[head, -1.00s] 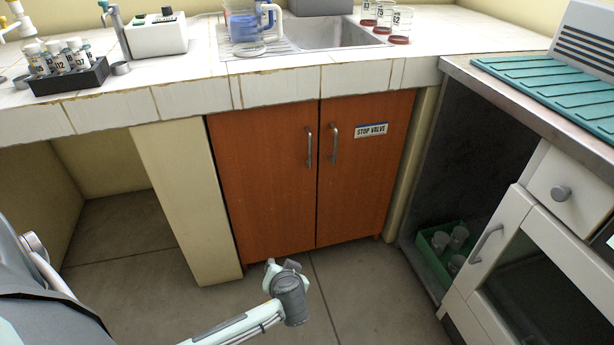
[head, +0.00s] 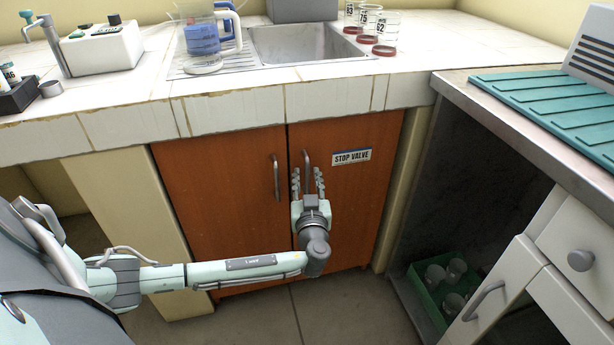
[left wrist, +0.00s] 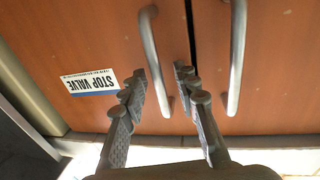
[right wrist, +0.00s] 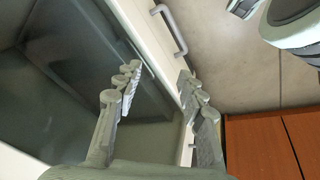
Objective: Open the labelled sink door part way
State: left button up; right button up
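The labelled sink door (head: 352,215) is the right one of two brown doors, with a STOP VALVE label (head: 351,157). It looks shut. Its grey bar handle (head: 306,158) also shows in the left wrist view (left wrist: 152,50). My left gripper (head: 307,172) is open in front of this handle, fingers pointing at the door. In the left wrist view (left wrist: 160,72) the handle lies between the fingertips in the picture; I see no clear contact. My right gripper (right wrist: 158,75) is open and empty in its wrist view and out of the head view.
The left sink door (head: 215,190) has its own handle (head: 275,178) close beside. The tiled counter (head: 130,112) overhangs the doors. A white cabinet (head: 500,290) stands at right; its handle shows beyond my right fingers (right wrist: 170,28). A green crate (head: 425,292) sits in the recess.

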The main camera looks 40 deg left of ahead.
pick_arm(q)
jog(key=shift+w+a, duration=0.1)
jog(key=shift+w, duration=0.1)
jog(key=shift+c, duration=0.3)
grip_shut()
